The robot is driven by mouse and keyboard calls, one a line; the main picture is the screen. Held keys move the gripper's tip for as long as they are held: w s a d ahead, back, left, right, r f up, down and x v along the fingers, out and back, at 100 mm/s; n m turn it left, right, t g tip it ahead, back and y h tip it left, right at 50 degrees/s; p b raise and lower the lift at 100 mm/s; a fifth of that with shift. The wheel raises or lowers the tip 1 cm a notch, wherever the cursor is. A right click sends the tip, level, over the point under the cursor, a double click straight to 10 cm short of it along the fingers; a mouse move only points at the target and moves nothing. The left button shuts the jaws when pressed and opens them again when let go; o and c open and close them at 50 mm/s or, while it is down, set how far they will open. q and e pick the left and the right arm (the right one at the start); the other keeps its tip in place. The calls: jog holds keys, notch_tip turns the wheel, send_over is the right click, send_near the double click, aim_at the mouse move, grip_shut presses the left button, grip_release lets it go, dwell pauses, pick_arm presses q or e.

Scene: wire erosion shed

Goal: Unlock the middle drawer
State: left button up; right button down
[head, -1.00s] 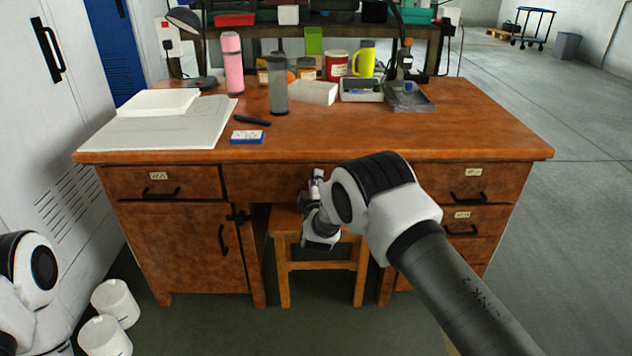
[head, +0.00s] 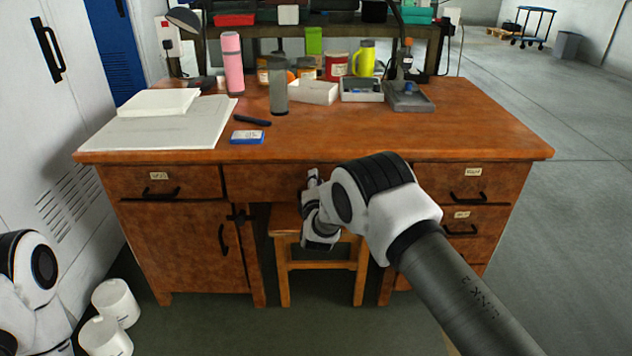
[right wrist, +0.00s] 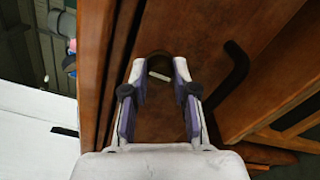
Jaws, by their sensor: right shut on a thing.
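The middle drawer (head: 262,181) is the wide front under the desk top, above the stool, and it looks closed. My right gripper (head: 313,176) is at this front, partly hidden behind my own wrist. In the right wrist view its two fingers (right wrist: 158,72) close around a small pale bar, which looks like a key (right wrist: 160,75), in front of a dark round spot on the wood. Whether the lock is turned cannot be seen. A black handle (right wrist: 236,70) is beside the fingers. My left gripper is out of view; only part of my left arm shows at lower left.
The desk top (head: 340,138) carries papers (head: 165,125), bottles, jars and trays. A wooden stool (head: 285,226) stands under the middle drawer. Side drawers and a cupboard door flank it. White buckets (head: 115,300) stand at lower left.

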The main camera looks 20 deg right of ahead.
jog(key=shift+n, duration=0.4)
jog(key=c, duration=0.9)
grip_release()
jog(key=v, duration=1.2)
